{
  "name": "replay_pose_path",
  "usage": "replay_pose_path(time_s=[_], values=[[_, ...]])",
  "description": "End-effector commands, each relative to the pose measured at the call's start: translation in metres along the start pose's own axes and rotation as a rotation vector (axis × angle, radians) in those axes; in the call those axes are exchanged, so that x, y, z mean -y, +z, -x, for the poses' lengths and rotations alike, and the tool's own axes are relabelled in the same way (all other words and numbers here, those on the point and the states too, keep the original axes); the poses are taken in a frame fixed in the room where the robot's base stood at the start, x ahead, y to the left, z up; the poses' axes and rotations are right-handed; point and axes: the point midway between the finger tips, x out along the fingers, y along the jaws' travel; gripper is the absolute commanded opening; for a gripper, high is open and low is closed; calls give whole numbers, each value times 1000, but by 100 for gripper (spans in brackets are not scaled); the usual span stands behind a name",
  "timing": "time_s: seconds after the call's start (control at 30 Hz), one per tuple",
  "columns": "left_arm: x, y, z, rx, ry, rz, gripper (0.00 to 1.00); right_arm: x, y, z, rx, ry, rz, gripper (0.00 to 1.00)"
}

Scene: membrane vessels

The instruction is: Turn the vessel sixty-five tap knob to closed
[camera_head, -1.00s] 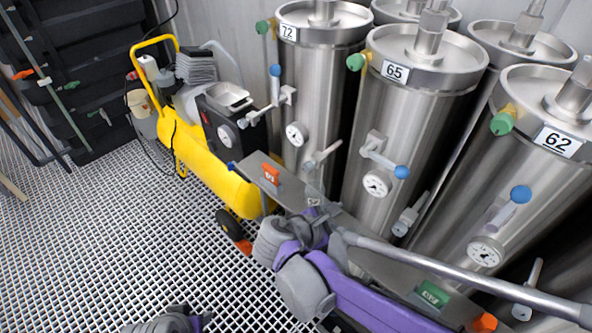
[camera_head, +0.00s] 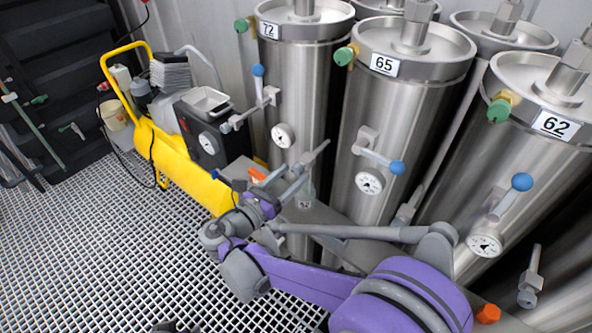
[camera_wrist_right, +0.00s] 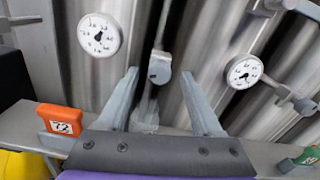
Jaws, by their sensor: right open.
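Vessel sixty-five (camera_head: 384,130) stands upright at centre right in the head view, with a white 65 label (camera_head: 384,65). A green knob (camera_head: 344,56) sits at its upper left. Lower down are a lever with a blue ball (camera_head: 397,168) and a round gauge (camera_head: 369,181). Its gauge also shows in the right wrist view (camera_wrist_right: 243,72). My right gripper (camera_head: 280,182) is low in front of vessels 72 and 65. In the right wrist view its fingers (camera_wrist_right: 160,82) are apart, with a grey lever end (camera_wrist_right: 160,66) showing between them; contact is unclear.
Vessel 72 (camera_head: 300,100) stands left of vessel 65, and vessel 62 (camera_head: 475,170) right. An orange 72 tag (camera_wrist_right: 62,121) and a green tag (camera_wrist_right: 303,157) sit on the rail below. A yellow compressor (camera_head: 180,160) stands left. Grating floor lies front left.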

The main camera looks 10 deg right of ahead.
Motion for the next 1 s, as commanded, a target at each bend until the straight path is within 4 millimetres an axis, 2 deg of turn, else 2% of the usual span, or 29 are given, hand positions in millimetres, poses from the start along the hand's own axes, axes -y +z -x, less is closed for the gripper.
replay_pose_path(time_s=[0.1,0.2,0.53,0.9,1.0], values=[[0,0,1,0,0,0,50,0,0,-15,0,-2,0,67],[0,-1,1,0,0,0,50,0,0,-21,0,0,0,67],[0,-1,1,0,0,0,50,0,0,-24,-1,1,0,65],[0,-1,1,0,0,0,50,0,0,-24,-1,1,0,0],[0,-1,1,0,0,0,50,0,0,-24,-1,1,0,0]])
